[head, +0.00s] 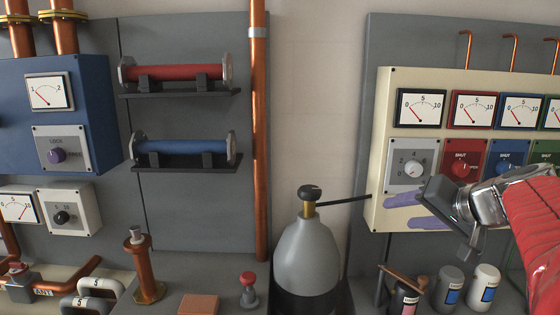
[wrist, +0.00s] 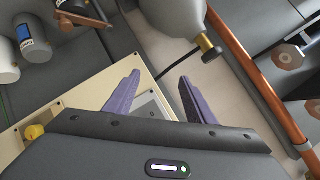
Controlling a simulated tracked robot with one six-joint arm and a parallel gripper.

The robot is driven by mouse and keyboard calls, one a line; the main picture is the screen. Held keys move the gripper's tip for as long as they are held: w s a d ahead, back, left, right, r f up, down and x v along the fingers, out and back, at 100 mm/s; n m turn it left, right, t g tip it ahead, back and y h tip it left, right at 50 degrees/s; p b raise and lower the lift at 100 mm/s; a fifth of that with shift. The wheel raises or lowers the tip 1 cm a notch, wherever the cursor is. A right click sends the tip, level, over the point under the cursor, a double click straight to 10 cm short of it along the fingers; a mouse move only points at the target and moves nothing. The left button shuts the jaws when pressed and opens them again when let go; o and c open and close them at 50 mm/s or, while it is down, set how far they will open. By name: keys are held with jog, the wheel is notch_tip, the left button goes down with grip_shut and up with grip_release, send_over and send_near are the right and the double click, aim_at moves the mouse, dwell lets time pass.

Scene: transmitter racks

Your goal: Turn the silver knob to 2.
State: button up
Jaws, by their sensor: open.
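The silver knob (head: 411,170) sits on a grey plate (head: 393,184) at the left of the cream panel in the head view. Numbers including 2 and 4 are printed around its upper side; its pointer is too small to read surely. My gripper (head: 386,213) reaches in from the right, its two purple fingers below the knob and pointing left, apart from it in the picture. In the wrist view the fingers of my gripper (wrist: 160,76) are spread with nothing between the tips. A grey plate (wrist: 150,104) shows partly between them; the knob is hidden there.
A red plate (head: 464,169) and a blue plate with knobs stand right of the silver knob, with gauges above. A grey gas bottle (head: 307,250) with a black-knobbed valve and rod stands to the left. Small canisters (head: 449,287) stand below the panel.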

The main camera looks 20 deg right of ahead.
aim_at(418, 170)
jog(key=s+d+r+m+t+h, duration=0.1)
jog(key=s+d+r+m+t, duration=0.1)
jog(key=d+r, duration=0.6)
jog(key=s+d+t, duration=0.1)
jog(key=d, duration=0.1)
jog(key=shift+s+d+r+h, duration=0.3)
jog(key=shift+r, duration=0.05)
jog(key=x, duration=1.4)
jog(key=shift+r, duration=0.2)
jog(key=shift+c, duration=0.3)
jog(key=c, duration=1)
